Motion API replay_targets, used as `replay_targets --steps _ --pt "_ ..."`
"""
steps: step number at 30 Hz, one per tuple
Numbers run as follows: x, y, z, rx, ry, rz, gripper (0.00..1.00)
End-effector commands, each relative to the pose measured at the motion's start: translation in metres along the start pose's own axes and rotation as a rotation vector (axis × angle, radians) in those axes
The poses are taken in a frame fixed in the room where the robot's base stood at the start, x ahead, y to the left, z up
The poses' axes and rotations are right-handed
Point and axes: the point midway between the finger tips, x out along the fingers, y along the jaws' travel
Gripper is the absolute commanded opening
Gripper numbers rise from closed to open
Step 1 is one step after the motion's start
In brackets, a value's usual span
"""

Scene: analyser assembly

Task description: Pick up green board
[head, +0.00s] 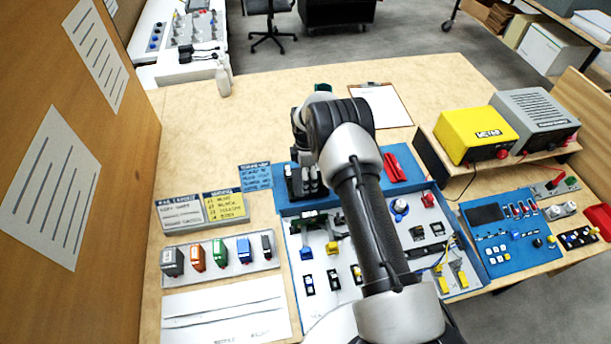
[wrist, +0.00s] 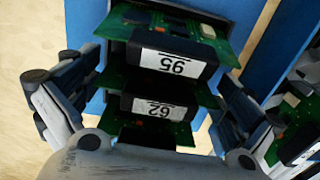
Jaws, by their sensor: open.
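Several green boards with black blocks sit in a row between the fingers of my gripper (wrist: 160,82) in the wrist view. The board at the top (wrist: 207,30) has a block with an upside-down label 95. The board behind it (wrist: 202,95) has a label 62, and a third board (wrist: 182,135) shows partly below. My gripper is open, one finger on each side of the row; contact cannot be told. Another green board (wrist: 274,148) lies at the right edge. In the head view, black upright modules (head: 303,183) stand on the blue panel, and my arm hides the gripper's fingertips.
A white panel with switches (head: 295,268) lies in front. A row of coloured modules (head: 222,255) is at left. Yellow (head: 476,135) and grey (head: 535,120) instrument boxes stand on a shelf at right. The table's back left (head: 220,130) is mostly clear around a bottle (head: 223,80).

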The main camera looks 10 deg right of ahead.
Motion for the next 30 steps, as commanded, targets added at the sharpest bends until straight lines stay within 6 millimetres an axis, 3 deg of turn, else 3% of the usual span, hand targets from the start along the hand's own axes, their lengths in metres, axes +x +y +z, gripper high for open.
replay_targets --steps 5,30 --pt "-0.0014 0.0006 0.0001 0.000 0.000 0.002 0.99" --pt "-0.0015 0.0005 0.0001 0.000 0.000 0.001 0.43"
